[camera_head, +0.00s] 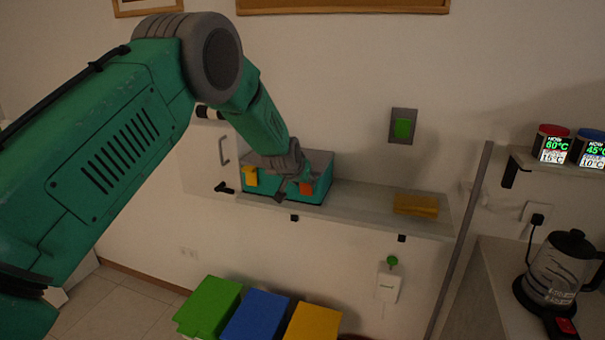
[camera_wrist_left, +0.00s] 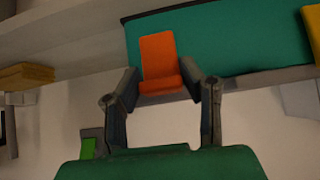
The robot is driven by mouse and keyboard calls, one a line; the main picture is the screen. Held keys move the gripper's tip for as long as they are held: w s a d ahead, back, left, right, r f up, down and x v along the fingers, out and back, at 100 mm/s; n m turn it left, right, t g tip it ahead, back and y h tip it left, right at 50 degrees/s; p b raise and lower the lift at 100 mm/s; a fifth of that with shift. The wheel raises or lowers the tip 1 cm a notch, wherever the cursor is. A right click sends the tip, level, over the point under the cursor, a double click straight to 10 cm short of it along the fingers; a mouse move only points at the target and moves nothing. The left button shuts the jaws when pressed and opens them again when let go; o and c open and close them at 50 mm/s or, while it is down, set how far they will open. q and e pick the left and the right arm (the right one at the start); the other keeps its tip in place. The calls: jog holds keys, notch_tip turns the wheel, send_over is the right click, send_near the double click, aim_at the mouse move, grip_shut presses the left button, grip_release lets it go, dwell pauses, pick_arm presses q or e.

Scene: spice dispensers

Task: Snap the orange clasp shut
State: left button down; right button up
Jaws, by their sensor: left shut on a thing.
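A teal box with a grey lid (camera_head: 318,160) stands on the wall shelf. Its orange clasp (camera_head: 306,188) is on the front right in the head view. A yellow clasp (camera_head: 250,176) is at the front left. In the left wrist view the orange clasp (camera_wrist_left: 160,60) lies against the teal box wall (camera_wrist_left: 225,38), and its end bends out between my fingers. My left gripper (camera_wrist_left: 163,85) is shut on the orange clasp, one finger on each side. In the head view my left gripper (camera_head: 290,190) partly covers the box front. My right gripper is not in view.
The shelf (camera_head: 370,207) is bare between the box and a yellow-brown block (camera_head: 416,205). Green (camera_head: 210,305), blue (camera_head: 257,316) and yellow (camera_head: 313,322) bins stand below. A kettle (camera_head: 553,270) is on the right counter.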

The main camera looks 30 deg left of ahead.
pick_arm(q)
jog(key=shift+w+a+r+g+p, duration=0.15)
jog(key=shift+w+r+g+p, duration=0.3)
jog(key=shift+g+p, duration=0.1)
jog(key=shift+f, duration=0.1)
jog(key=shift+f, duration=0.1)
